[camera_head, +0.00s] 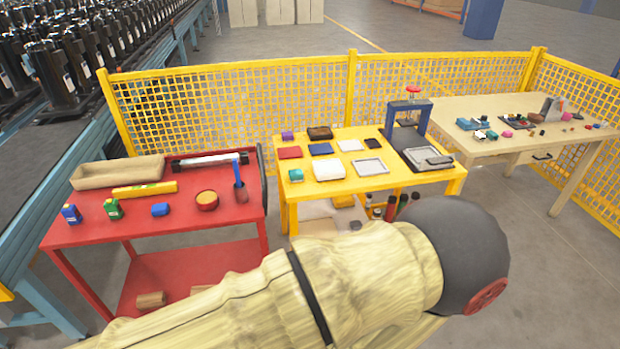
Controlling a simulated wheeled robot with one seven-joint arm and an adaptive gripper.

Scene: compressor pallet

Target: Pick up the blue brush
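A thin blue upright thing (237,170), which looks like the blue brush, stands in a dark cup (241,194) at the right end of the red table (150,232). Its lower part is hidden in the cup, and it is too small to make out bristles. My arm, in a beige cover, crosses the foreground below the tables. My gripper is not in view.
The red table also holds a beige tray (118,174), a yellow level (145,189), a reddish bowl (207,199), and blue (71,214) and green (114,209) bottles. A yellow table (290,216) with a press stands to the right. Yellow mesh fencing (230,105) runs behind.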

